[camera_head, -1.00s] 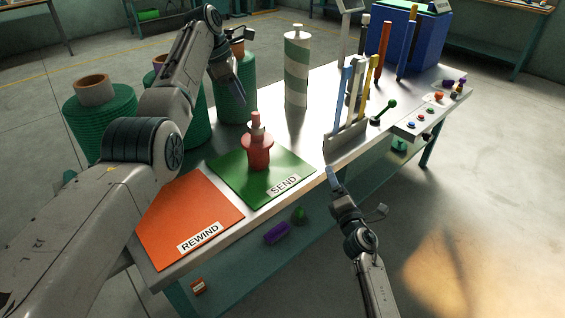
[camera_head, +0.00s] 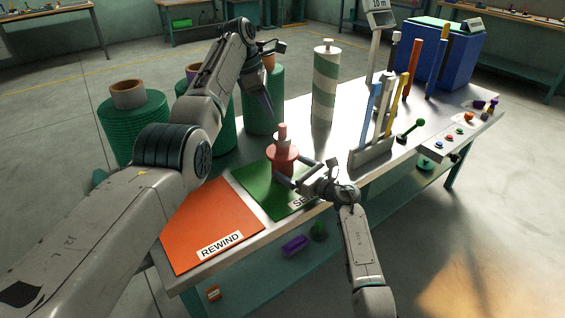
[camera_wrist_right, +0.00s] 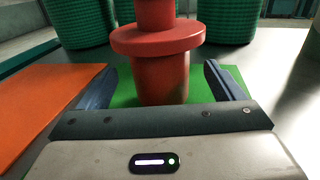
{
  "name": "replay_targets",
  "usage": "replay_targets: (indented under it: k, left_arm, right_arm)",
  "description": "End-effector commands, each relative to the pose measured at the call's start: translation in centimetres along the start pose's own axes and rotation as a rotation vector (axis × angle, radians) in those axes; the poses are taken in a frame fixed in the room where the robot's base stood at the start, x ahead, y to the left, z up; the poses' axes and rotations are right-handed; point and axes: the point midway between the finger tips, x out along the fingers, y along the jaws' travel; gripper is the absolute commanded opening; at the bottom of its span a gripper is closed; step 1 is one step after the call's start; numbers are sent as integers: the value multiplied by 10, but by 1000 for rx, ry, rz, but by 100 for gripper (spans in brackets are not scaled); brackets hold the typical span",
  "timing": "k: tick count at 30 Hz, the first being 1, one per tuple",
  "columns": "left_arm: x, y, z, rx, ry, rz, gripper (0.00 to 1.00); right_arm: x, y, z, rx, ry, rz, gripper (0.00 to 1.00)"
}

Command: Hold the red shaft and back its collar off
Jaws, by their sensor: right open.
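The red shaft (camera_head: 282,163) stands upright on the green SEND mat (camera_head: 251,183). It has a wide red flange part way up, and a narrower part with a pale band and red tip above; which part is the collar I cannot tell. In the right wrist view the thick lower shaft (camera_wrist_right: 160,78) stands below the flange (camera_wrist_right: 158,40). My right gripper (camera_head: 295,171) is open, its fingers either side of the lower shaft with gaps. My left gripper (camera_head: 265,102) points down above and left of the shaft top, apart from it; its finger gap is unclear.
An orange REWIND mat (camera_head: 208,224) lies at the near left. Green spools (camera_head: 136,122) stand behind my left arm. A striped post (camera_head: 325,85), a rack of coloured rods (camera_head: 371,155) and a button panel (camera_head: 460,133) occupy the bench's far and right parts.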

Motion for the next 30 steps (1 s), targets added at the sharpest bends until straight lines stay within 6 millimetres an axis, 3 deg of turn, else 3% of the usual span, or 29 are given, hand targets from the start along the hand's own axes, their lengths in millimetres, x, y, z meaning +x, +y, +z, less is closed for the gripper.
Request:
replay_targets:
  k: [3,9,23,30]
  left_arm:
    - [0,0,0,0,0,0,36]
    - [0,0,0,0,0,0,36]
    - [0,0,0,0,0,0,36]
    - [0,0,0,0,0,0,36]
  right_arm:
    - [23,0,1,4,-2,1,88]
    - [48,0,1,3,-2,0,88]
    - [58,0,0,2,-1,-2,88]
    - [58,0,0,2,-1,-2,43]
